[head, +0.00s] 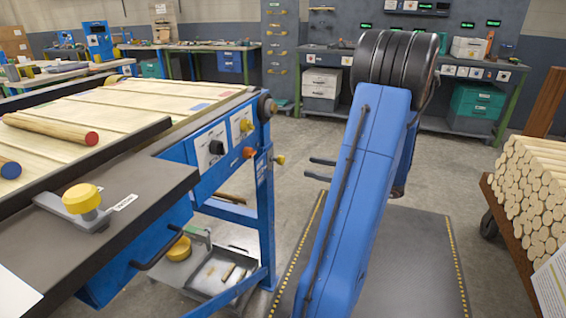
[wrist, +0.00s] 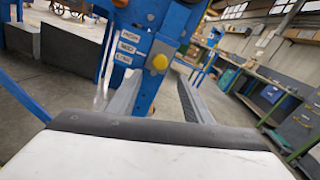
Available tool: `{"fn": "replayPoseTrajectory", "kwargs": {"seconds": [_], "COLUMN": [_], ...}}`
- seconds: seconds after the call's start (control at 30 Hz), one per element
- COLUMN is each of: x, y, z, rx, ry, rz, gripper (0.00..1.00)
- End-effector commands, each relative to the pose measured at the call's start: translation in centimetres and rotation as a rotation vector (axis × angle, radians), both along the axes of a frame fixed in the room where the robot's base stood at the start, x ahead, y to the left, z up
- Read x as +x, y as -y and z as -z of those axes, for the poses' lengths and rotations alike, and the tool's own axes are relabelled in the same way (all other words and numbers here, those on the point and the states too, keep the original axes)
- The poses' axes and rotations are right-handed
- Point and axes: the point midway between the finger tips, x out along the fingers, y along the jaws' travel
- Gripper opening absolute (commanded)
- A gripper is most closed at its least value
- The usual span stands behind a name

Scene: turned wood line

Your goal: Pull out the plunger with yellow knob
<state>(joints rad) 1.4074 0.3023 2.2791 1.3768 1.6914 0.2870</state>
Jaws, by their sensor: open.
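The plunger's yellow knob (head: 280,160) sticks out from the right side of a blue leg of the bench frame in the head view. In the wrist view the yellow knob (wrist: 160,63) faces me on the blue post, beside small white labels. My gripper (head: 320,169) is open and empty, its two fingers pointing left toward the knob with a clear gap between. In the wrist view my gripper's fingers (wrist: 161,84) show as two grey bars, with the knob between and slightly beyond their tips. The plunger's shaft is hidden behind the knob in the wrist view.
The bench's blue panel (head: 215,147) carries other knobs, one yellow and one orange. A lever with a yellow knob (head: 82,197) sits on the dark table top. A cart of round wood pieces (head: 530,195) stands at right. The floor between bench and gripper is clear.

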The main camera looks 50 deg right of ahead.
Motion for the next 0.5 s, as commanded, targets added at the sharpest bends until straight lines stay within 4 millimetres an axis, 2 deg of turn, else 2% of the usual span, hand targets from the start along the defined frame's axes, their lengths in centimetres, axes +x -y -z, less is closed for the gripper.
{"fn": "replayPoseTrajectory", "kwargs": {"seconds": [0.5], "x": [7.5], "y": [-3.2], "z": [0.0], "rx": [0.000], "ry": [0.000], "rz": [-0.004], "gripper": [0.46]}}
